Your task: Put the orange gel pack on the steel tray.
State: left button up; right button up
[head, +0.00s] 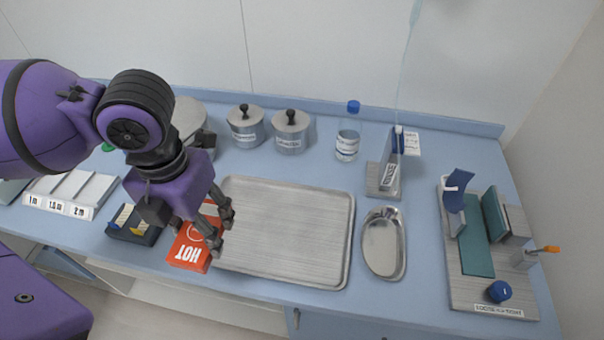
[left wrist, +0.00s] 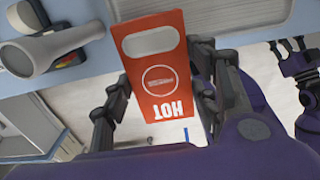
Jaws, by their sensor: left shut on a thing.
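The orange gel pack (head: 187,253), marked HOT, is at the left edge of the steel tray (head: 335,269) in the head view. It also shows in the left wrist view (left wrist: 158,75), between the fingers of my left gripper (left wrist: 158,100). My left gripper (head: 221,228) is shut on the pack and hides part of it in the head view. Whether the pack touches the counter is hard to tell. The tray is empty, and its edge shows at the top of the wrist view (left wrist: 235,18). My right gripper (left wrist: 292,58) is at the right of the wrist view, fingers apart and empty.
A small steel dish (head: 384,245) lies right of the tray. Two lidded jars (head: 290,132) and a blue-capped bottle (head: 348,140) stand behind it. A dark box (head: 133,229) is left of the pack. A board with several items (head: 474,245) is at the far right.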

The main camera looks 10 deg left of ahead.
pick_arm(q)
jog(key=w+d+f, duration=0.3)
jog(key=w+d, duration=0.1)
jog(key=d, duration=0.1)
jog(key=b, duration=0.1)
send_over(272, 238)
jog(key=s, duration=0.1)
jog(key=f, duration=0.5)
jog(key=shift+a+f, duration=0.1)
jog(key=shift+a, duration=0.3)
jog(key=shift+w+d+f, duration=0.35)
jog(key=shift+d+f, duration=0.05)
jog(key=shift+f, duration=0.25)
jog(key=shift+w+f, duration=0.1)
jog(key=shift+f, duration=1.5)
pick_arm(e)
jog(key=shift+s+d+f, duration=0.3)
jog(key=shift+s+f, duration=0.15)
jog(key=shift+f, duration=0.15)
jog(key=shift+s+d+f, duration=0.25)
jog(key=shift+s+f, duration=0.2)
jog(key=shift+f, duration=0.15)
pick_arm(q)
jog(key=shift+d+f, duration=0.1)
jog(key=shift+f, duration=0.05)
jog(key=o, duration=1.2)
jog(key=shift+o, duration=0.2)
